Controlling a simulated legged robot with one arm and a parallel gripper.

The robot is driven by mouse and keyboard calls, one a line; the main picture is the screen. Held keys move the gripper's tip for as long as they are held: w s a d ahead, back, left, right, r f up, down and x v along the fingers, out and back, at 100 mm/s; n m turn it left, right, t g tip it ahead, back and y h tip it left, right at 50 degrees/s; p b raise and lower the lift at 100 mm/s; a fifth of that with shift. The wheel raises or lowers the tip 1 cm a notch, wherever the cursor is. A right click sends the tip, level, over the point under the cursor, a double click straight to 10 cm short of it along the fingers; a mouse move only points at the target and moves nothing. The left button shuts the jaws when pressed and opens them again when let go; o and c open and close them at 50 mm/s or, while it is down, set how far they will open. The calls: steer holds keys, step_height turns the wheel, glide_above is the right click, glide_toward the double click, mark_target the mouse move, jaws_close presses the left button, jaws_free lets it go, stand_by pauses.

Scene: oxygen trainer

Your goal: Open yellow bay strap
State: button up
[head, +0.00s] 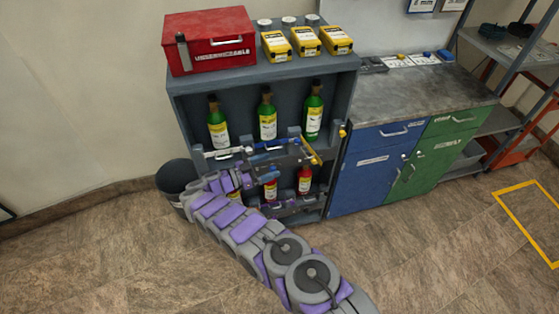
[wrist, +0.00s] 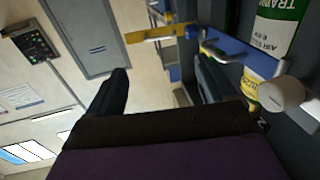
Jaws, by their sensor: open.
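The yellow strap (head: 312,151) is a short bar at the right bay of the grey rack, slanting outward in front of the bottles. In the wrist view the yellow strap (wrist: 160,34) spans the space just beyond my fingertips, its right end by the blue strap (wrist: 238,52). My gripper (wrist: 162,68) is open, with nothing seen between its two dark fingers. In the head view my gripper (head: 296,156) is beside the yellow strap, partly lost against the dark shelf. I cannot tell whether a finger touches the strap.
Green bottles (head: 314,110) stand on the upper shelf, red bottles (head: 304,180) below. A white strap (head: 226,152) crosses the left bay. A blue cabinet (head: 365,170) stands right of the rack; floor in front is open.

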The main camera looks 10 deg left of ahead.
steer(key=b+v, duration=0.1)
steer(key=v, duration=0.3)
